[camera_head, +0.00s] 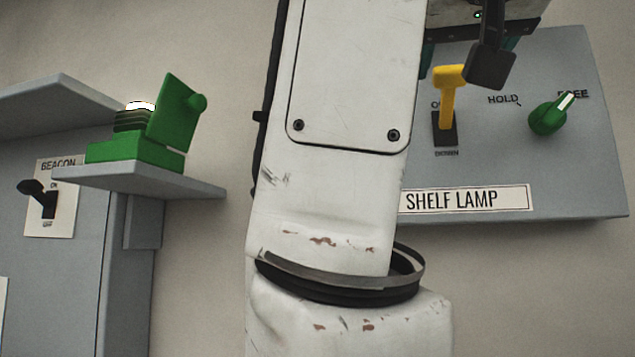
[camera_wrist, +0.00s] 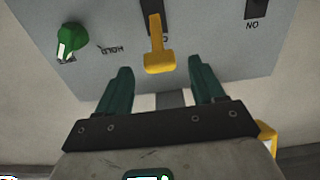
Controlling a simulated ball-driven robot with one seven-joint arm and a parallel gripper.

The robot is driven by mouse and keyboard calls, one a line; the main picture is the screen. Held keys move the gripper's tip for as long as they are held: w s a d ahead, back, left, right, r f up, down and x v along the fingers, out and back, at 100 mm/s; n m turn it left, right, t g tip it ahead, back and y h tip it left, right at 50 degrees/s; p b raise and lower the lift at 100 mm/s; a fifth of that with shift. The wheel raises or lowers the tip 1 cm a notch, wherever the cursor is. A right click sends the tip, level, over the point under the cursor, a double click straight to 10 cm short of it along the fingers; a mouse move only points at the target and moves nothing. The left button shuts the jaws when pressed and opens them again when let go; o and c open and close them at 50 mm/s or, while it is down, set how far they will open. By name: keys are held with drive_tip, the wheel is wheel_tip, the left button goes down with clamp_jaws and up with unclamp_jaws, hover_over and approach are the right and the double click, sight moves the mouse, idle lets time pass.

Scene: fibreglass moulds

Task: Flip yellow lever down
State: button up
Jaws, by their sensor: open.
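The yellow lever (camera_head: 449,95) is on the grey shelf lamp panel (camera_head: 575,190) at the right in the head view. It sticks up from a dark slot plate, with its wide yellow end at the top. In the wrist view the lever (camera_wrist: 157,50) hangs into the picture at top centre. My gripper (camera_wrist: 161,80) is open, with one dark green finger on each side of the lever's end in that view. I cannot tell whether the fingers touch it. In the head view my arm hides part of the panel's left side.
A green knob (camera_head: 548,116) marked HOLD and FREE sits right of the lever. At left, a grey cabinet has a black BEACON switch (camera_head: 42,198). A shelf (camera_head: 150,178) there holds a green device (camera_head: 177,113). A yellow thing (camera_wrist: 267,138) shows behind my gripper's mount.

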drive_tip(key=p+x, duration=0.2)
drive_tip(key=x, duration=0.4)
drive_tip(key=shift+w+d, duration=0.1)
drive_tip(key=shift+w, duration=0.15)
drive_tip(key=shift+c, duration=0.4)
clamp_jaws()
